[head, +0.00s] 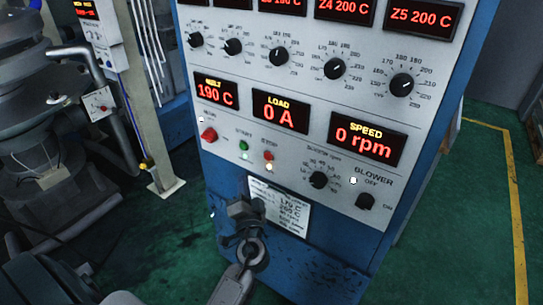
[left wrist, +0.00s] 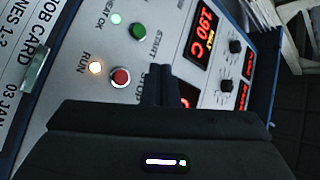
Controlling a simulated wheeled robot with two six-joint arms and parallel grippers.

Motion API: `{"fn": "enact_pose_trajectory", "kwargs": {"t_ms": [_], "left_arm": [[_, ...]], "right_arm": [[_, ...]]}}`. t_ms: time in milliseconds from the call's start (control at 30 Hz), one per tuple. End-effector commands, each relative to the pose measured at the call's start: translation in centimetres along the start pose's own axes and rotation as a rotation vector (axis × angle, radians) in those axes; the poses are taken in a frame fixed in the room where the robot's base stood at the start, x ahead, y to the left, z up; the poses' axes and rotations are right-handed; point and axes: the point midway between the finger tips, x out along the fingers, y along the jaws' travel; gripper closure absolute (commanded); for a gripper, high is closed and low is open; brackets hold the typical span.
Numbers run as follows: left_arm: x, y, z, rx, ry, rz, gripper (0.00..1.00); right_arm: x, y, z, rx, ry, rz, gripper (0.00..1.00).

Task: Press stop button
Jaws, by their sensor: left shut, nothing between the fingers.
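The red stop button (head: 268,155) is on the white control panel of the blue cabinet, right of the green start button (head: 243,145). In the left wrist view the red stop button (left wrist: 120,78) has a pale ring and sits beside a lit lamp marked RUN (left wrist: 95,67). My left gripper (head: 241,206) is shut and empty, below the buttons in the head view and in front of the job card. In the left wrist view its fingertips (left wrist: 158,72) are right of the stop button, with no visible contact. My right gripper is not in view.
A red knob (head: 208,134) is left of the start button. The speed dial (head: 318,180) and blower switch (head: 365,201) are to the right, under red displays. The job card (head: 285,210) is below the buttons. Grey machinery (head: 60,180) stands at the left; green floor is clear at right.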

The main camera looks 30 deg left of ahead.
Motion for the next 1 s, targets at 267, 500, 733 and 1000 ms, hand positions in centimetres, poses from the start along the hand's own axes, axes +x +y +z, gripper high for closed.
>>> {"fn": "enact_pose_trajectory", "kwargs": {"t_ms": [267, 500, 733, 1000], "left_arm": [[0.2, 0.1, -0.1, 0.0, 0.0, 0.001, 1.0], [1.8, 1.2, -1.4, -0.001, 0.0, 0.001, 1.0], [4.1, 3.0, -3.0, 0.0, 0.0, 0.002, 1.0], [5.8, 4.5, -4.1, 0.0, 0.0, 0.001, 1.0]], "right_arm": [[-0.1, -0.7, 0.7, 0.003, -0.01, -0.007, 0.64], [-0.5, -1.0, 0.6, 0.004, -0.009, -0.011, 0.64], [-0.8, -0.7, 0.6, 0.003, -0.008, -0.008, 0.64], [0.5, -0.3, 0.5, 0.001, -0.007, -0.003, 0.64]]}}
